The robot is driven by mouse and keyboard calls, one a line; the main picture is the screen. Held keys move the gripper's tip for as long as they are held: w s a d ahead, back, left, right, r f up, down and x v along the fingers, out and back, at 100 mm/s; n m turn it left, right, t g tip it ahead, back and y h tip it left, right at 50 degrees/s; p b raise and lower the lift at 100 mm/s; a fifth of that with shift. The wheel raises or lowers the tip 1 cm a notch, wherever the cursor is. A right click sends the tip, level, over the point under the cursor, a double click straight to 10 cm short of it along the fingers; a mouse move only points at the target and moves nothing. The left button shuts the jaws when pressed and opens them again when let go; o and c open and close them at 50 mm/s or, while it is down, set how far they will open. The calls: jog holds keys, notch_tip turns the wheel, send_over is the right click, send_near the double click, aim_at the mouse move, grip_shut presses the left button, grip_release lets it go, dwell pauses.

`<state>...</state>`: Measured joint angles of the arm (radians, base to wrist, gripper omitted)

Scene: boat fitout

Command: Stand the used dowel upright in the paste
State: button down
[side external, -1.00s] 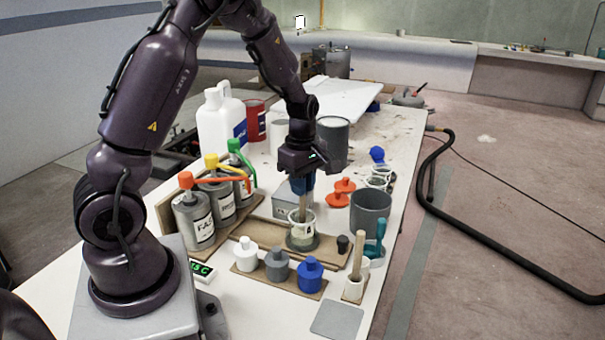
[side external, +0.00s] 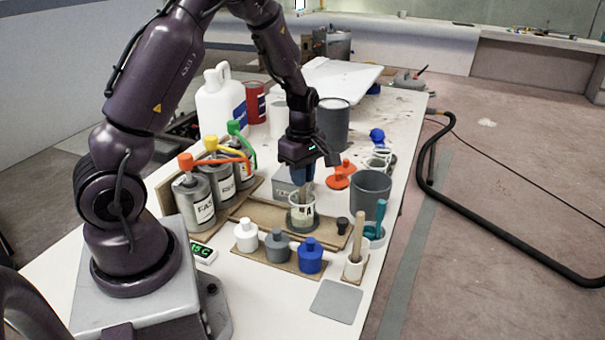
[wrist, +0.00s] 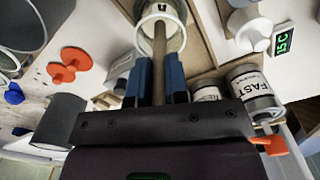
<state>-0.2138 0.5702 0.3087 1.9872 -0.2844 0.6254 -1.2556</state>
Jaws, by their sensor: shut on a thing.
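My gripper (side external: 303,174) is shut on a wooden dowel (wrist: 160,50), with a blue finger on each side of it in the wrist view (wrist: 160,68). The dowel points down into a clear cup (side external: 303,222) with a dark mark on its side. The cup stands on the wooden board and shows grey at its base. In the side view the dowel leans slightly; its lower end is inside the cup, and I cannot tell how deep. In the wrist view the cup (wrist: 178,38) is at the top, partly behind the dowel.
Another wooden stick (side external: 359,228) stands in a white pot at the front right. White, grey and blue (side external: 310,258) bottles stand in front of the cup. Pump cans (side external: 193,200) are at left, a grey bucket (side external: 370,190) at right. A grey pad (side external: 336,301) lies at the front.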

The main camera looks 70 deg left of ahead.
jog(key=c, duration=1.4)
grip_release()
jog(key=shift+r, duration=0.15)
jog(key=shift+r, duration=1.6)
jog(key=shift+o, duration=0.4)
jog(key=o, duration=0.5)
jog(key=shift+r, duration=3.5)
